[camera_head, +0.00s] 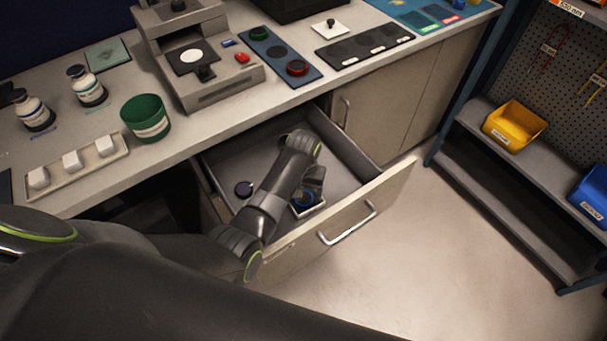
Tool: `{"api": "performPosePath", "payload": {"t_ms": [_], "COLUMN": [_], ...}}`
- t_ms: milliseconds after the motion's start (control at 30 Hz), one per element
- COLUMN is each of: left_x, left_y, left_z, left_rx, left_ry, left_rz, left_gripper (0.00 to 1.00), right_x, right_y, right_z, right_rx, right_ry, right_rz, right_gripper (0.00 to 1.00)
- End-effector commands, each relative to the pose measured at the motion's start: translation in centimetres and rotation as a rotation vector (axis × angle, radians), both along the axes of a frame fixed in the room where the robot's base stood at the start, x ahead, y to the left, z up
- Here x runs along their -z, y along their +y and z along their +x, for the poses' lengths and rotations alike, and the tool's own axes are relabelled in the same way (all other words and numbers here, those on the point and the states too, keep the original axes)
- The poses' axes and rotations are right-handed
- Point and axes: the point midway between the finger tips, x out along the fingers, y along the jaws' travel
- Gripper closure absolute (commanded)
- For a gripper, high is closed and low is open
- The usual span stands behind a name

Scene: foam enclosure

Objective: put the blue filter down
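The blue filter (302,201) is a dark blue disc low inside the open drawer (345,150), near its front panel. My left gripper (312,192) reaches down into the drawer, with its fingers right at the blue filter. My wrist and the steep angle hide most of the fingers, so I cannot tell whether they grip the filter or whether it touches the drawer floor. My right gripper is not in view.
The counter (225,122) above holds a grey device (195,55), a green cup (146,118) and bottles. The floor at right is clear.

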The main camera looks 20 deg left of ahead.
Motion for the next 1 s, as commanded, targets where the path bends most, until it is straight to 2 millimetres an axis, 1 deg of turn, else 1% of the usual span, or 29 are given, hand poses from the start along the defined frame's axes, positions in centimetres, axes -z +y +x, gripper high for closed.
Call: {"api": "performPosePath", "payload": {"t_ms": [33,200,400,500,600,1000], "left_x": [-1.2,-4.7,-7.9,-8.9,-9.3,-9.3], "left_y": [0.0,0.0,0.0,0.0,0.0,0.0], "left_z": [0.1,0.1,0.1,0.1,0.0,0.0], "left_rx": [0.0,0.0,0.0,0.0,0.0,0.0], "left_ry": [-0.005,-0.004,-0.002,-0.001,0.0,0.001], "left_rz": [-0.001,-0.001,-0.001,-0.001,-0.001,0.0], "left_gripper": [0.29,0.29,0.29,0.29,0.29,0.29], "right_x": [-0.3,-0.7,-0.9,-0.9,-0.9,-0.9], "right_y": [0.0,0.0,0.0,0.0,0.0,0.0], "right_z": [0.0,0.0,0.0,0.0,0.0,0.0], "right_rx": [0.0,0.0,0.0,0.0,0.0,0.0], "right_ry": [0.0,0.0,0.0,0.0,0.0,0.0], "right_rz": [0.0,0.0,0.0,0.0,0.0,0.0], "right_gripper": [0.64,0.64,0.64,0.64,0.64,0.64]}}
